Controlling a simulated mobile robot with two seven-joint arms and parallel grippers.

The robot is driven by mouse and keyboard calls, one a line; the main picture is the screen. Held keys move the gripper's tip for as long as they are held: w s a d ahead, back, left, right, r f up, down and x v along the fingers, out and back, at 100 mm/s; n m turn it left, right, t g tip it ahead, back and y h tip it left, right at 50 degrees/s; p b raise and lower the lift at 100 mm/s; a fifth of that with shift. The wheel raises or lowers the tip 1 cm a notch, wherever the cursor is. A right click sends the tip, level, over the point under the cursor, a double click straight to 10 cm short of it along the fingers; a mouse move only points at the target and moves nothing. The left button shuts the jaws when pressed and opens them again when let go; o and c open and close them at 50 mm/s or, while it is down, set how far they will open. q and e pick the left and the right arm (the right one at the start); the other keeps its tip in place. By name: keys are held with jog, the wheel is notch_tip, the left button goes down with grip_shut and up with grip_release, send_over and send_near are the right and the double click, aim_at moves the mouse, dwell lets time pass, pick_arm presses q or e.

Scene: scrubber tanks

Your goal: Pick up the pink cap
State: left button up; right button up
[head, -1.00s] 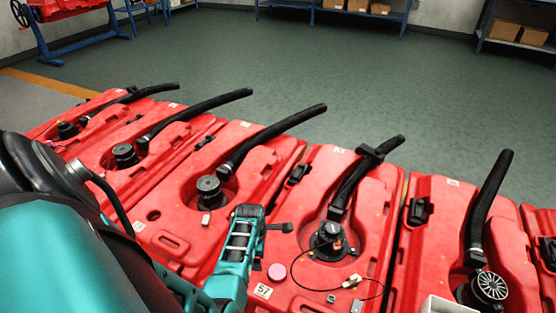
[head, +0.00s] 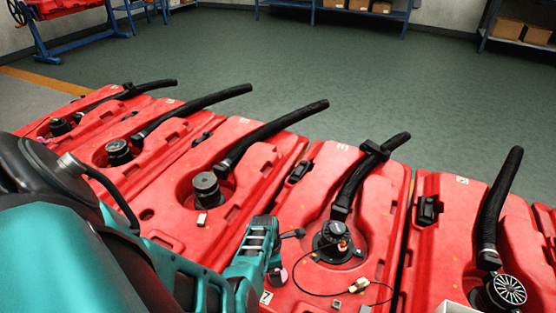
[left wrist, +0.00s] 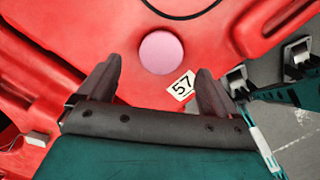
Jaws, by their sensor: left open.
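The pink cap (left wrist: 161,52) is a round, flat disc on the red tank beside the label marked 57 (left wrist: 181,86) in the left wrist view. In the head view only a sliver of the pink cap (head: 284,276) shows beside my gripper, which hides the rest. My left gripper (left wrist: 158,76) is open and empty. Its two fingers point toward the cap, which lies just beyond the fingertips, roughly centred between them. In the head view my left gripper (head: 286,256) is over the near part of that tank. My right gripper is in neither view.
Several red tanks (head: 240,142) stand in a row with black hoses (head: 270,135) rising from them. A black fitting (head: 333,240) with a thin cable sits right of my gripper. The green floor (head: 330,75) behind is clear. Blue shelving stands far back.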

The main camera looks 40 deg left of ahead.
pick_arm(q)
jog(key=f+b, duration=0.1)
jog(key=f, duration=0.2)
jog(key=f+b, duration=0.1)
jog(key=shift+w+d+f+b, duration=0.25)
jog(key=shift+b, duration=0.1)
jog(key=c, duration=1.3)
